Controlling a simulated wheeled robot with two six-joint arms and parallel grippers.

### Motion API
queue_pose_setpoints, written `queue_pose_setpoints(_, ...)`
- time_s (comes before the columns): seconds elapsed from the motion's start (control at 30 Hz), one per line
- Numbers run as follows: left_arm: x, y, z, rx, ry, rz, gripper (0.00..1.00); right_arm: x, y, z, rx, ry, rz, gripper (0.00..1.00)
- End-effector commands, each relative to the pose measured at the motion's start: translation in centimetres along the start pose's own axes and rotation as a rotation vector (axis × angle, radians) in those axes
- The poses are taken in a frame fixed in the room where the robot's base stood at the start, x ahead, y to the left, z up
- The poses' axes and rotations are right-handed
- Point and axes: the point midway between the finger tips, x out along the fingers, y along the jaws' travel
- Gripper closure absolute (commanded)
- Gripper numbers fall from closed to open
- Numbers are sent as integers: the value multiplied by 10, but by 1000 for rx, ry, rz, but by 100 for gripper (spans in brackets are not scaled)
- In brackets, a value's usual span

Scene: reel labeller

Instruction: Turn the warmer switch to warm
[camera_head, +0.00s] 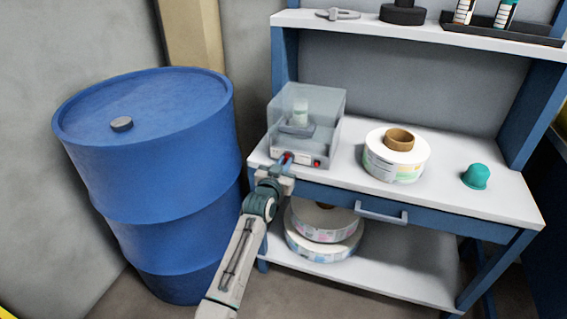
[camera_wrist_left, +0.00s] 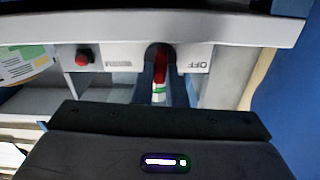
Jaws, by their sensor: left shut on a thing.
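The warmer (camera_head: 290,152) is a pale box with a clear cover, standing at the left end of the bench top. A small pale item stands under the cover. My left gripper (camera_head: 287,163) is at the warmer's front panel. In the left wrist view, its two dark fingers (camera_wrist_left: 160,82) are shut on the red switch (camera_wrist_left: 161,62), one on each side. An upside-down OFF label shows right of the switch, and a small label too blurred to read shows on its left. The fingers partly hide the switch, so I cannot tell which label it points to. My right gripper is not in view.
A red button (camera_wrist_left: 84,58) sits on the same panel. A label reel (camera_head: 396,160) and a green dome-shaped thing (camera_head: 476,176) are on the bench top (camera_head: 440,203). A blue drum (camera_head: 150,150) stands close to the left. More reels (camera_head: 322,240) lie on the lower shelf.

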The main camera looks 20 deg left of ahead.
Motion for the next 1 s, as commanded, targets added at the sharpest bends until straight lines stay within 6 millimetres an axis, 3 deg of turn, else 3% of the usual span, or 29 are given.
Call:
queue_pose_setpoints(0.5, 0, 2, 1, 416, -1, 0, 100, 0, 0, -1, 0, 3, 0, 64)
queue_pose_setpoints(1.0, 0, 3, 2, 552, -1, 1, 100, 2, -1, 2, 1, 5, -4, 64)
